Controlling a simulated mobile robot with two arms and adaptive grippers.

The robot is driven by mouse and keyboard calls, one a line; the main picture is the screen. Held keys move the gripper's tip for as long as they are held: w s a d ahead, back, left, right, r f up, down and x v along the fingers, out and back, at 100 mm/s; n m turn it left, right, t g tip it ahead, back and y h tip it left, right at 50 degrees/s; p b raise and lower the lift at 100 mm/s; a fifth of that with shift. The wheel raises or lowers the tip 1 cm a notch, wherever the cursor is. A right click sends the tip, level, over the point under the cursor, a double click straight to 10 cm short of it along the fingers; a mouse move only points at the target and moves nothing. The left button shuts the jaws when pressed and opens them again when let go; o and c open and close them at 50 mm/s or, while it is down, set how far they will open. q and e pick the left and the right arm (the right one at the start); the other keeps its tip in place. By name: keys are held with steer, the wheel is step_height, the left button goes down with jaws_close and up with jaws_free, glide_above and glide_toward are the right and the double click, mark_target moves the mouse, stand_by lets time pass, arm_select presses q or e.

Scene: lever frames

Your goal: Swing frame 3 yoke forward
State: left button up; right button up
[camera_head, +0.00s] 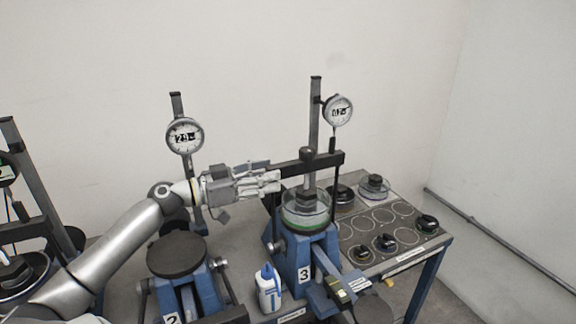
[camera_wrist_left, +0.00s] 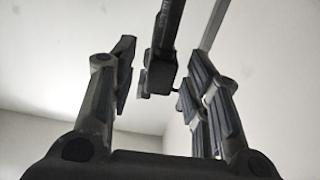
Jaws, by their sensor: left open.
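Frame 3 (camera_head: 304,272) is a blue stand with a "3" label. Its dark yoke (camera_head: 328,160) has a crossbar above a clear round cell (camera_head: 306,216) with a green band. A black knob (camera_head: 306,153) stands at the crossbar's middle. My left gripper (camera_head: 277,181) is open at the crossbar's left end, reaching in from the left. In the left wrist view, a dark bar (camera_wrist_left: 165,50), seemingly part of the yoke, lies between the spread fingers (camera_wrist_left: 160,75) with gaps on both sides. Contact cannot be told. My right gripper is out of view.
A dial gauge (camera_head: 338,110) on a post (camera_head: 314,120) rises behind frame 3. Frame 2 (camera_head: 178,255) and its gauge (camera_head: 185,136) stand to the left. A white bottle (camera_head: 268,290) stands between the frames. A tray (camera_head: 400,262) with dark-knobbed pieces lies right.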

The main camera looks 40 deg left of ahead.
mark_target(288, 171)
arm_select(q)
steer(key=p+x, duration=0.1)
steer(key=x, duration=0.3)
steer(key=shift+w+r, duration=0.1)
steer(key=shift+w, duration=0.05)
steer(key=shift+p+x, duration=0.5)
steer(key=shift+x, duration=0.35)
jaws_close()
